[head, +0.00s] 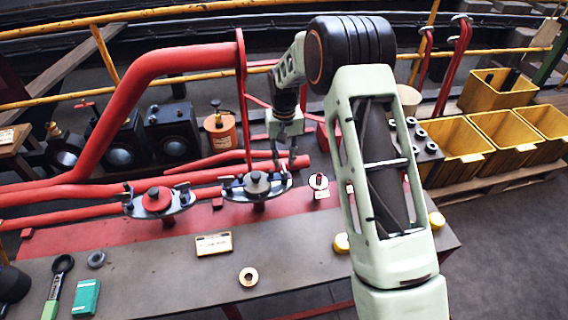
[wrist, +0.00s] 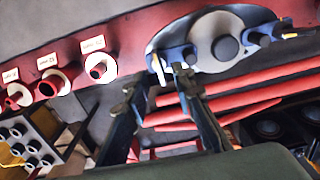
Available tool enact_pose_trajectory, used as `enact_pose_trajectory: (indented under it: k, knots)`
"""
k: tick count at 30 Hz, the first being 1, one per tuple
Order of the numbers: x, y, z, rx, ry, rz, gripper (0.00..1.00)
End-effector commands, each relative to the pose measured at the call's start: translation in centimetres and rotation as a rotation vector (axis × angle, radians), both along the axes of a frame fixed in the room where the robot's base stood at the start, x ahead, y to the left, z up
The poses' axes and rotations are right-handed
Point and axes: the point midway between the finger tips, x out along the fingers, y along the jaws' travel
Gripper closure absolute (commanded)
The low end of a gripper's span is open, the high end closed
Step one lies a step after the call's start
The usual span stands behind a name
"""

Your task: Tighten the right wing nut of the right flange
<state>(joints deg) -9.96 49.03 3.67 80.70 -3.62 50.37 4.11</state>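The right flange (head: 257,186), a grey disc with a dark centre knob and dark blue clamp ears, sits on the red pipe stand on the bench. It also fills the top of the wrist view (wrist: 214,42). Its right ear lies at the left of the disc in the wrist view, with a small pale piece, probably the right wing nut (wrist: 158,67), at that ear. My gripper (wrist: 158,80) is open, its two fingers apart at this ear; I cannot tell whether they touch the nut. In the head view my gripper (head: 277,158) is just behind the ear, pointing down.
The left flange (head: 157,200) with a red knob stands to the left. A label plate (head: 214,244), a brass ring (head: 248,277), a green box (head: 86,298) and a green-handled tool (head: 54,295) lie on the bench. Red pipes (head: 150,70) rise behind; yellow bins (head: 500,135) stand right.

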Motion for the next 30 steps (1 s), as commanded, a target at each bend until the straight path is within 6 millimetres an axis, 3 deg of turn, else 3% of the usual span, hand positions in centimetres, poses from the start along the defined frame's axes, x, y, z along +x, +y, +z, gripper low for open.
enact_pose_trajectory:
  k: [6, 12, 18, 30]
  knots:
    - [0.1, 0.0, 5.0, 0.002, -0.005, -0.001, 0.77]
    - [0.1, 0.0, 8.3, 0.002, -0.004, -0.001, 0.77]
    - [0.0, 0.0, 9.6, 0.001, -0.002, -0.001, 0.77]
    - [0.0, 0.0, 9.6, 0.001, -0.001, -0.001, 0.77]
